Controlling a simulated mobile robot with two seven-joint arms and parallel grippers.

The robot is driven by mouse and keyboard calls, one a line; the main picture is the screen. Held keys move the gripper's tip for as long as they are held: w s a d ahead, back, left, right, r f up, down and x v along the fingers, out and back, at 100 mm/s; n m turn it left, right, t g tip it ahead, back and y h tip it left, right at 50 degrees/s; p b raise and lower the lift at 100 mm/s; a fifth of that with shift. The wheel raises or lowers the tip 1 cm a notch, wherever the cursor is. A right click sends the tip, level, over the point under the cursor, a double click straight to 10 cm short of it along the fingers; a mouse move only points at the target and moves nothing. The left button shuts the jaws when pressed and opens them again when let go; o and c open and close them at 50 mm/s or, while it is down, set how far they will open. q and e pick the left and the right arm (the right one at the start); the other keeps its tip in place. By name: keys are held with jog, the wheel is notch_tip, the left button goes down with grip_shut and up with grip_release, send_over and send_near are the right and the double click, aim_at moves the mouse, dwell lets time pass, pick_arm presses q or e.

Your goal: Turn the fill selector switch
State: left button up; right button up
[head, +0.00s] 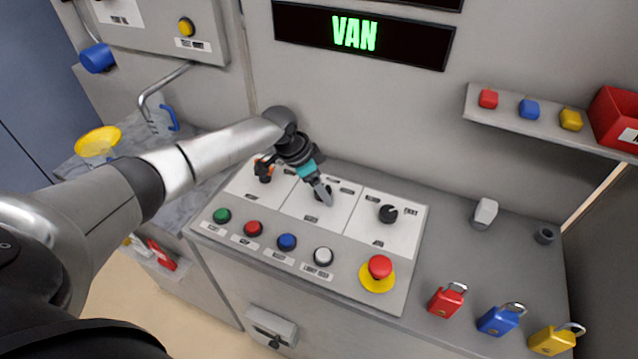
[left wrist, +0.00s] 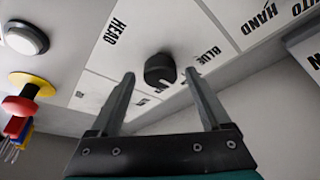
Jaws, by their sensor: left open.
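The control panel (head: 300,262) has three selector switches on white plates. My left gripper (head: 325,196) is at the middle one, and its fingers mostly hide that knob in the head view. In the left wrist view the black round knob (left wrist: 160,68) lies between the labels HEAD and BLUE, with a pale mark on its lower edge. The open fingers of my left gripper (left wrist: 162,78) are on either side of it; I cannot tell whether they touch it. The right-hand selector (head: 388,213) is clear of the gripper. My right gripper is not in view.
A green (head: 222,215), a red (head: 253,228), a blue (head: 287,242) and a white button (head: 323,257) line the panel's front, beside a red emergency stop (head: 380,267). Padlocks (head: 446,300) lie at right. A display (head: 362,36) above reads VAN.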

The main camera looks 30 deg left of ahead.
pick_arm(q)
jog(key=p+v, duration=0.1)
jog(key=v, duration=1.4)
jog(key=shift+r, duration=0.1)
